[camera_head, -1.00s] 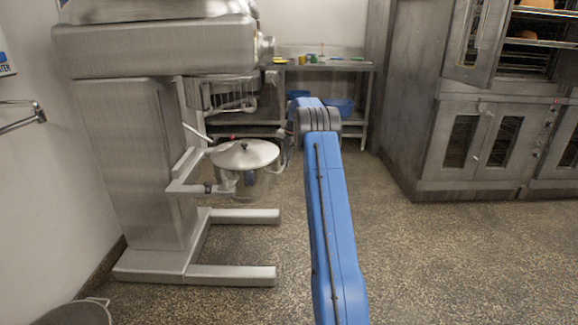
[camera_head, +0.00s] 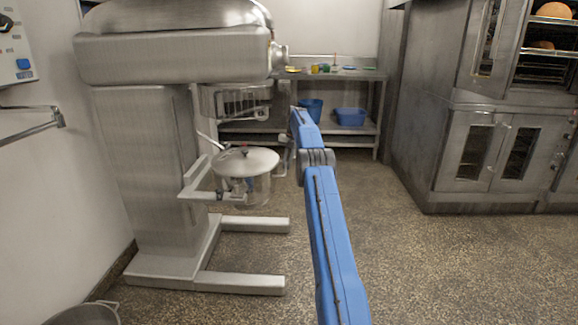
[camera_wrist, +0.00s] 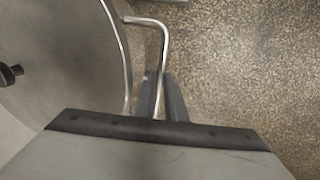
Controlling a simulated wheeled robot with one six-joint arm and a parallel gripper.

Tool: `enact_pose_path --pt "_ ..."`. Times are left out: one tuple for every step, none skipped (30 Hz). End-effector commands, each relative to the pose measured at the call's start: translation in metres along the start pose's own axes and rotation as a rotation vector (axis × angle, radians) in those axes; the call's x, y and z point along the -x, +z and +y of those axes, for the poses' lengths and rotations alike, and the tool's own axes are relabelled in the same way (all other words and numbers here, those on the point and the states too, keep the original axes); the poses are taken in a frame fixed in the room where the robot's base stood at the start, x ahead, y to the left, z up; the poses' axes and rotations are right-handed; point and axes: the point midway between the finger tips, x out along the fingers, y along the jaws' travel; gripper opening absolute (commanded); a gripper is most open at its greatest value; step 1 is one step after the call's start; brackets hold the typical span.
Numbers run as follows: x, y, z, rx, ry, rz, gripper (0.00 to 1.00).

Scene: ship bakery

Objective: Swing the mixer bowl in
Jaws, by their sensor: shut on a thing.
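The mixer bowl (camera_head: 243,188) sits on the mixer's support arms, in front of the column, with a flat grey lid (camera_head: 246,161) with a black knob on it. In the wrist view the lid (camera_wrist: 65,55) fills the upper left. A bent metal bar handle (camera_wrist: 150,22) sticks out at the bowl's side. My gripper (camera_wrist: 163,92) is shut on this handle, with one dark finger on each side of the bar. The mixer (camera_head: 150,150) stands at the left, its head above the bowl and a wire guard (camera_head: 238,100) under the head. In the head view the gripper is mostly hidden.
The mixer's two long feet (camera_head: 240,283) reach out along the floor under the bowl. A steel table (camera_head: 350,75) with blue tubs (camera_head: 350,117) stands behind. Ovens (camera_head: 490,150) stand at the right. The floor between is clear.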

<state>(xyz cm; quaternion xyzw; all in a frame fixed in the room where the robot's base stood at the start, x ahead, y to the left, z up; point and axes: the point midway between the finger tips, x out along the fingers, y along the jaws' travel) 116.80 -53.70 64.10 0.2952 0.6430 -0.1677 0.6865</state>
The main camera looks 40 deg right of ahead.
Motion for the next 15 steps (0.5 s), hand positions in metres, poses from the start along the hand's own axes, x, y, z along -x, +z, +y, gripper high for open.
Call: enact_pose_path --pt "-0.0009 0.0012 0.0019 0.004 0.001 0.001 0.00" --pt "-0.0007 0.0017 0.0025 0.007 0.001 0.001 0.00" --pt "-0.0007 0.0020 0.0031 0.009 0.001 0.002 0.00" --pt "-0.0007 0.0023 0.0036 0.011 0.001 0.002 0.00" --pt "-0.0007 0.0026 0.0040 0.012 0.001 0.002 0.00" --pt "-0.0006 0.0030 0.0045 0.013 0.001 0.001 0.00" --pt "-0.0005 0.0033 0.0048 0.014 0.002 0.001 0.00" --pt "-0.0005 0.0035 0.0051 0.015 0.002 0.000 0.00" --pt "-0.0004 0.0037 0.0055 0.016 0.002 0.000 0.00" --pt "-0.0003 0.0038 0.0057 0.016 0.002 -0.001 0.00" --pt "-0.0003 0.0039 0.0059 0.016 0.003 -0.001 0.00" --pt "-0.0002 0.0040 0.0062 0.017 0.003 -0.002 0.00" --pt "-0.0001 0.0040 0.0064 0.017 0.003 -0.002 0.00" --pt "-0.0001 0.0041 0.0066 0.017 0.003 -0.002 0.00" --pt "0.0000 0.0041 0.0068 0.017 0.004 -0.003 0.00"
